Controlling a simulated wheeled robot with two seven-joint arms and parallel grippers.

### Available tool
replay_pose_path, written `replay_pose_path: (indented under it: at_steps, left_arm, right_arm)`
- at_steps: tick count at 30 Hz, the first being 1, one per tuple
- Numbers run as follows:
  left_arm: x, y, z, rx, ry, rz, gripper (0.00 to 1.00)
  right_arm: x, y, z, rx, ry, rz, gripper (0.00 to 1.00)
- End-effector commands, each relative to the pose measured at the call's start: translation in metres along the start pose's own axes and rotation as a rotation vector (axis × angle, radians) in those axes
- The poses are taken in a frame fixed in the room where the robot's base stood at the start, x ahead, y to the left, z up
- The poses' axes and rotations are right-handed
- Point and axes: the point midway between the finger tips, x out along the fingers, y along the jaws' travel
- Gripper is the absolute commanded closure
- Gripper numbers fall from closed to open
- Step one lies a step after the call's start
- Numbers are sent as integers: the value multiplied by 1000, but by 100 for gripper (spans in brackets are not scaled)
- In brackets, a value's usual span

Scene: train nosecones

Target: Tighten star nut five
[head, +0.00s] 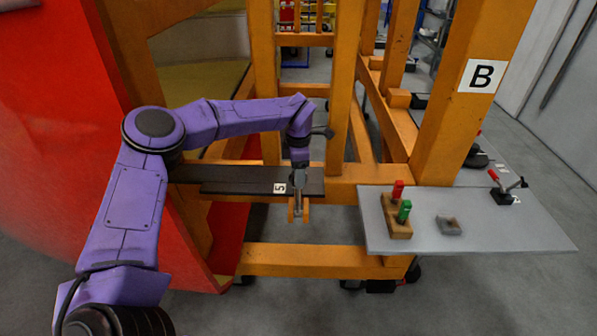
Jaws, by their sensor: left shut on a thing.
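My left arm reaches in from the left, and its gripper (298,205) points down at the front edge of a dark bar on the orange frame. A white label "5" (280,188) is on the bar just left of the gripper. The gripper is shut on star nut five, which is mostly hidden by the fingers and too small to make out. My right gripper is not in view.
The orange frame (320,260) has posts and rails around the gripper. A grey shelf (510,236) at the right holds a wooden block (396,228) with red and green pieces, a small grey tray (449,226) and a red-handled clamp (507,190). A red curved shell (50,140) stands left.

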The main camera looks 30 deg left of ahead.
Motion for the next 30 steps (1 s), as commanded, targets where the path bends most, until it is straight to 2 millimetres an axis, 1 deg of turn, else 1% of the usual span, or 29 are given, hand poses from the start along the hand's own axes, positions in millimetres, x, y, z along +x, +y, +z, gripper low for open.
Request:
replay_pose_path:
  at_steps: [7, 8, 9, 10, 18, 21, 23, 27, 30]
  left_arm:
    - [0, 0, 0, -1, -1, 1, 77]
    - [0, 0, 0, -1, -1, 1, 43]
    - [0, 0, 0, -1, -1, 1, 30]
    - [0, 0, 0, -1, -1, 1, 20]
    - [0, 0, 0, -1, 0, 1, 20]
    - [-7, 1, 0, -2, -1, 2, 20]
    - [-16, 1, 1, -2, -3, 4, 20]
    - [-49, 1, 1, -3, -3, 5, 20]
    - [-73, 1, 1, -2, -2, 4, 20]
  right_arm:
    - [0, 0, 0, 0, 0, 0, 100]
    - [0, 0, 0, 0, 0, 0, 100]
    - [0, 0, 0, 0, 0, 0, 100]
    - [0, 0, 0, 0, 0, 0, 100]
    - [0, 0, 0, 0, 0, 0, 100]
    - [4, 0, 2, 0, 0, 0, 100]
    - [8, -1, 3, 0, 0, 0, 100]
    - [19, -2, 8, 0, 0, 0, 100]
    - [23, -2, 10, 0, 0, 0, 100]
